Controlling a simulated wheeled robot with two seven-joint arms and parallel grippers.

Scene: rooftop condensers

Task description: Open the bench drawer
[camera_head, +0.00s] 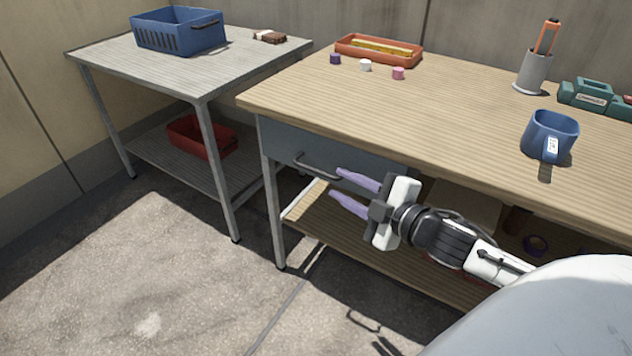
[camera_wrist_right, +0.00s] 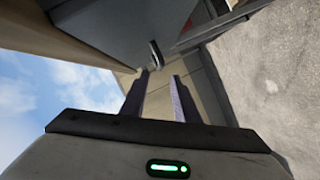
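The bench drawer (camera_head: 278,140) has a grey-blue front under the left end of the wooden bench top and looks shut. Its dark bar handle (camera_head: 318,168) runs along the front; it also shows in the right wrist view (camera_wrist_right: 155,54), just beyond the fingertips. My right gripper (camera_head: 335,183) is open and empty, with its two purple fingers apart and pointing at the handle. The fingertips look close to the handle's right end; I cannot tell whether they touch it. My gripper and its fingers hide part of the drawer front. My left gripper is not in view.
The bench top (camera_head: 450,120) holds a blue mug (camera_head: 550,135), a grey cup (camera_head: 533,72) with tools, an orange tray (camera_head: 379,50) and small caps. A metal side table (camera_head: 110,62) with a blue basket (camera_head: 178,30) stands left. The floor (camera_head: 150,260) before the drawer is clear.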

